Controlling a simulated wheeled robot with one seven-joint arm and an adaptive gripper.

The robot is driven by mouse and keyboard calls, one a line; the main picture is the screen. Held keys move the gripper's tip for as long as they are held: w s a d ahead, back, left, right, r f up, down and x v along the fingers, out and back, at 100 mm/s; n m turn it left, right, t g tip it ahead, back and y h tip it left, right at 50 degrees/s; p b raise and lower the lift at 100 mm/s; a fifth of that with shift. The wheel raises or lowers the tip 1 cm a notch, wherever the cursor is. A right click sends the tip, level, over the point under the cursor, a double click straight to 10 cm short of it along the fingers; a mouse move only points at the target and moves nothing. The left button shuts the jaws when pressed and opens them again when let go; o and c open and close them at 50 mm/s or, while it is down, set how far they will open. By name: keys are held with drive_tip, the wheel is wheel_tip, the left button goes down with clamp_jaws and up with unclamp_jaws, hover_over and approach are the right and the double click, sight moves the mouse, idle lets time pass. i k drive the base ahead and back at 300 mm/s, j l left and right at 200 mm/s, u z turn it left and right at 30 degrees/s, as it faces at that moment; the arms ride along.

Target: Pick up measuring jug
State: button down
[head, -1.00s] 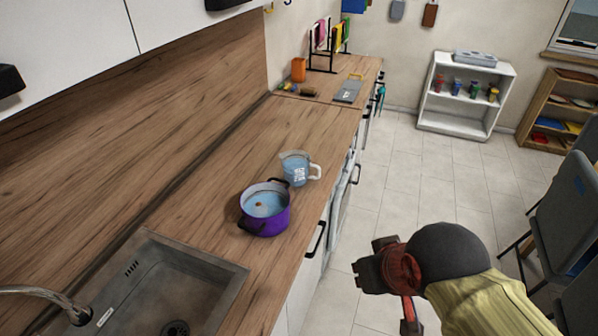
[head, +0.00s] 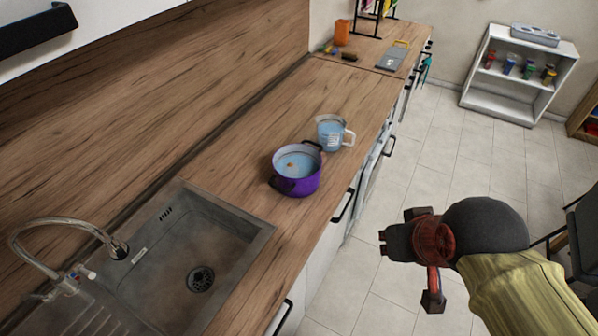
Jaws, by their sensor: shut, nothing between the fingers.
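The measuring jug (head: 329,133) is clear with bluish contents or tint and a pale handle on its right side. It stands upright on the wooden counter, just behind and to the right of a purple pot, which hides a little of its lower left. My gripper (head: 384,243) is in front of the counter, over the floor, at the lower right. It is well apart from the jug, shut and empty.
The purple pot (head: 297,171) with dark handles stands close beside the jug. A sink (head: 212,240) with a tap (head: 45,245) is at the lower left. The counter (head: 262,120) left of the jug is clear. A chair (head: 583,230) stands at the right edge.

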sight(331, 129)
drive_tip(key=i+l+z, duration=0.1)
drive_tip(key=i+l, duration=0.15)
drive_tip(key=i, duration=0.15)
drive_tip(key=i+l, duration=0.25)
drive_tip(key=i, duration=0.15)
drive_tip(key=i+l+z, duration=0.15)
drive_tip(key=i, duration=0.25)
drive_tip(key=i+l+z, duration=0.1)
drive_tip(key=i+l, duration=0.15)
drive_tip(key=i, duration=0.15)
